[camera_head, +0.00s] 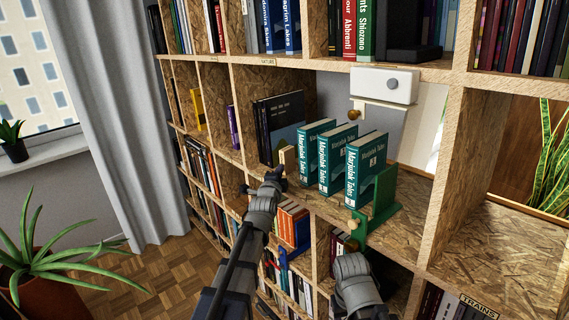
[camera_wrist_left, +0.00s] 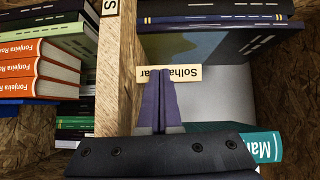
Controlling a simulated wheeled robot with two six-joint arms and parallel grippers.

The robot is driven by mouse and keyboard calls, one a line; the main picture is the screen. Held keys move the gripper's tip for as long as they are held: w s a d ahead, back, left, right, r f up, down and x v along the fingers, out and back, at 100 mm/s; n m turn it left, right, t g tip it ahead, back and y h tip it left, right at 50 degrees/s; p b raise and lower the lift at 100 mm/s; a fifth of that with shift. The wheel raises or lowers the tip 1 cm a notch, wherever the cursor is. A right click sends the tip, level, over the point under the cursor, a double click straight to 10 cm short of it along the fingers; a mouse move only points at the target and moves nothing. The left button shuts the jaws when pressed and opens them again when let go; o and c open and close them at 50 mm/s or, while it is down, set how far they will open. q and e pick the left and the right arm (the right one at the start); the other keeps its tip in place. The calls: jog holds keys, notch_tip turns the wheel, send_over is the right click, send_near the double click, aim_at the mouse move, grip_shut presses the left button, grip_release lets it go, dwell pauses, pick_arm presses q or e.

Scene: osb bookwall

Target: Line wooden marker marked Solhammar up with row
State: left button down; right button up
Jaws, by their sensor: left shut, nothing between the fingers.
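The wooden marker marked Solhammar (camera_head: 287,158) is a small pale block on the middle shelf, between the dark books and the teal books. In the left wrist view its label (camera_wrist_left: 170,74) reads upside down, partly covered by my fingers. My left gripper (camera_head: 276,176) is shut and empty, with its fingertips (camera_wrist_left: 161,76) at the marker's front face; whether they touch it I cannot tell. The row of teal Marjolak Tales books (camera_head: 361,170) stands to the right, the books staggered. My right gripper is not in view; only part of my other arm shows at the bottom.
A green bookend (camera_head: 382,203) with a wooden knob stands right of the teal books. Dark books (camera_head: 281,124) stand left of the marker. A white box-like fixture (camera_head: 386,84) hangs above. The compartment at lower right (camera_head: 505,250) is clear.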

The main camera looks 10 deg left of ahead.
pick_arm(q)
jog(key=shift+s+a, duration=0.7)
jog(key=shift+s, duration=0.2)
jog(key=shift+s+a, duration=0.65)
jog(key=shift+s, duration=0.25)
